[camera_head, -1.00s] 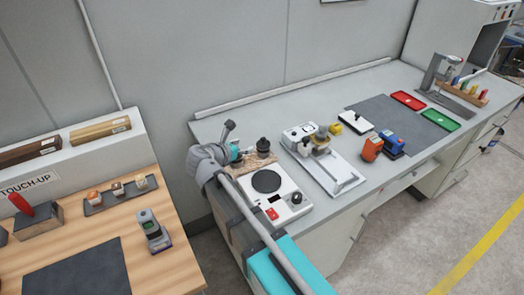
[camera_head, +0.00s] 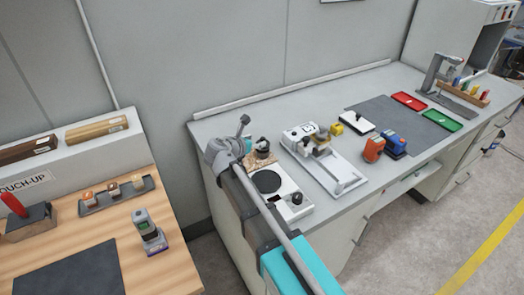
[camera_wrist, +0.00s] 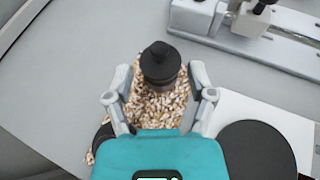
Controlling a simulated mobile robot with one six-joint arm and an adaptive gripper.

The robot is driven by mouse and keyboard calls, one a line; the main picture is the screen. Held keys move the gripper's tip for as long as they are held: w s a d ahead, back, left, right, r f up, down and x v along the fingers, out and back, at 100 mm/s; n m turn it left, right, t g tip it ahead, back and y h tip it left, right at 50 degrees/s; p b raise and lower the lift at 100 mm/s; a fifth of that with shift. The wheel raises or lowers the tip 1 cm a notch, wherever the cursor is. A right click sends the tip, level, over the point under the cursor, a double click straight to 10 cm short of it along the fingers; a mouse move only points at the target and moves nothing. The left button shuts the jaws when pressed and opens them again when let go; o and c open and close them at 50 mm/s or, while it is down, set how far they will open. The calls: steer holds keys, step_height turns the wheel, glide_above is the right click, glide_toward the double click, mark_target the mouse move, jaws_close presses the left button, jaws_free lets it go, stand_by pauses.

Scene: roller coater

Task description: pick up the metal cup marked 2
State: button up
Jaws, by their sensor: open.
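No cup with a readable 2 shows in either view. A small dark round piece with a black knob top (camera_wrist: 160,62) stands upright on a speckled tan and white mat (camera_wrist: 158,110); whether it is the metal cup I cannot tell. The piece also shows in the head view (camera_head: 262,146). My gripper (camera_wrist: 160,96) is open, with one finger on each side of the mat and the dark piece just ahead between the fingertips. No grip on it is visible. In the head view my arm partly hides the mat.
A white device with a round black plate (camera_head: 267,181) sits close to my gripper, at lower right in the wrist view. A white and metal coater (camera_head: 331,171) stands to the right. Further right are orange and blue pieces (camera_head: 384,147) and a dark mat. The grey bench behind is clear.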

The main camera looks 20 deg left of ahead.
mark_target(262, 138)
steer(key=shift+b+x, duration=1)
steer(key=shift+x, duration=1.65)
steer(key=shift+a, duration=0.1)
jaws_close()
